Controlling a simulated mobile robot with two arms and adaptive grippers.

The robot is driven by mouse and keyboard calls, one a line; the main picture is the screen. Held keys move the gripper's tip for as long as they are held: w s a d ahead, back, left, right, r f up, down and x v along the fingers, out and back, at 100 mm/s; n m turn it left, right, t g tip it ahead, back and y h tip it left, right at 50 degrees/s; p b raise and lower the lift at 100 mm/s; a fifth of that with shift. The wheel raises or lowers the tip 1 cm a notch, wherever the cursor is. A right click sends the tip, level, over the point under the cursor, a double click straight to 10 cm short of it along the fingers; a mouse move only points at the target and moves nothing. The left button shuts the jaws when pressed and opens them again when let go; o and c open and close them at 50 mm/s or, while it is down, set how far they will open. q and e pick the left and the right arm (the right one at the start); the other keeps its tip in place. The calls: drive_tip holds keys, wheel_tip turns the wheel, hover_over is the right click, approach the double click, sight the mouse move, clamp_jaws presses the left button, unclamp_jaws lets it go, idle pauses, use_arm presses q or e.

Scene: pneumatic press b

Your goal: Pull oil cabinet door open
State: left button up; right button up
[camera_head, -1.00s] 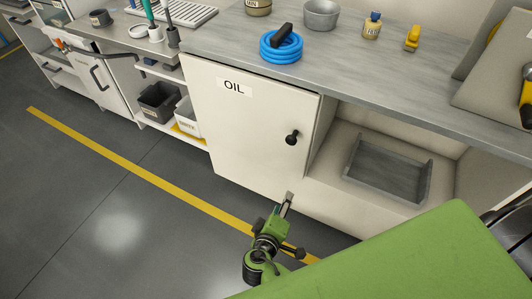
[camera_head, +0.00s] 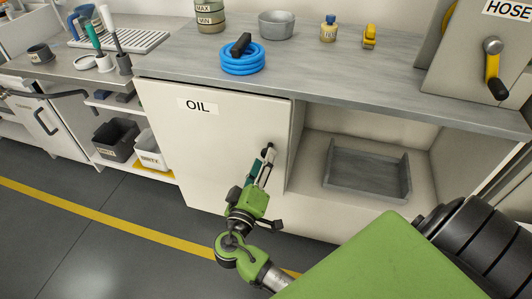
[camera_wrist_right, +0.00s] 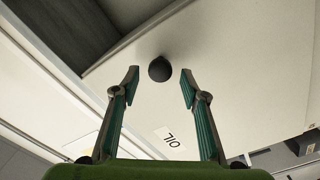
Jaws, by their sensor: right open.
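The oil cabinet door (camera_head: 205,150) is a cream panel with an OIL label (camera_head: 198,106), and it is shut. Its round black knob (camera_head: 269,147) is near the upper right edge and is partly covered by my gripper in the head view. My right gripper (camera_head: 265,164) is in front of the door at the knob. In the right wrist view, the two green-padded fingers are spread, with the knob (camera_wrist_right: 160,69) between and slightly beyond the fingertips. I see no contact with the knob. My left gripper is out of view.
An open compartment with a grey tray (camera_head: 367,172) is right of the door. The floor in front of the door is clear.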

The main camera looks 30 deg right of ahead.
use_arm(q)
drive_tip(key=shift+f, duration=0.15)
use_arm(e)
drive_tip(key=shift+x, duration=1.85)
clamp_jaws()
drive_tip(key=shift+f, duration=0.1)
